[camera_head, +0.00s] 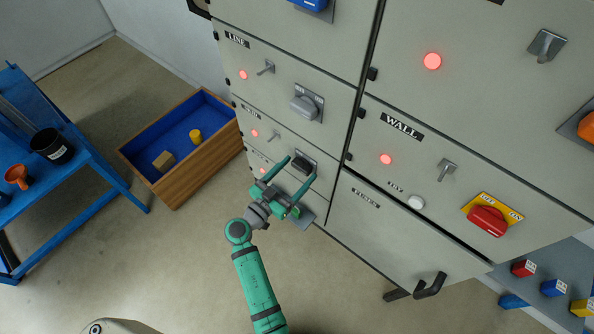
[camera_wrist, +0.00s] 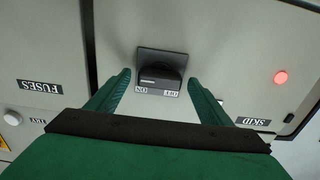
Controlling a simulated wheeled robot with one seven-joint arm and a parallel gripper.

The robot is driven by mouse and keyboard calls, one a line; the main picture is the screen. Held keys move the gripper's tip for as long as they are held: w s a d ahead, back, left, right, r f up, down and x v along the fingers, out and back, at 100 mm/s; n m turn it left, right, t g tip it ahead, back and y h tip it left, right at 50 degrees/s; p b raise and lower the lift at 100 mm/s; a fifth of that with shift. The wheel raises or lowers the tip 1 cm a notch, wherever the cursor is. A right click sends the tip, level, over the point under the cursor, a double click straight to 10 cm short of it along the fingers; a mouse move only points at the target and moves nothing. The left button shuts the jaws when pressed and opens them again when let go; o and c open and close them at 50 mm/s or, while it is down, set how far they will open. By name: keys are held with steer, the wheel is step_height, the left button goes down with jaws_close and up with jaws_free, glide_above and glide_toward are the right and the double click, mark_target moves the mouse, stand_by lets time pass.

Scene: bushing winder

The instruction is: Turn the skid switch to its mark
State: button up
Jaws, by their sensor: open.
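The skid switch (camera_wrist: 162,75) is a black knob on a dark square plate, upside down in the wrist view. ON and OFF labels sit along the plate's edge, and a short pale line shows on the knob. The SKID label (camera_wrist: 252,121) is to its right. My gripper (camera_wrist: 158,78) is open, with one green finger on each side of the knob in the picture; contact is not visible.
A lit red lamp (camera_wrist: 280,77) and a small lever (camera_wrist: 232,100) are near the switch. The WALL panel's red switch (camera_head: 487,221) is at the right. A blue-lined wooden box (camera_head: 178,200) and a blue table (camera_head: 95,165) stand left. The floor between is clear.

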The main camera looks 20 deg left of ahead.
steer(key=shift+w+d, duration=0.1)
steer(key=shift+w, duration=0.15)
steer(key=c, duration=1)
steer(key=shift+c, duration=0.2)
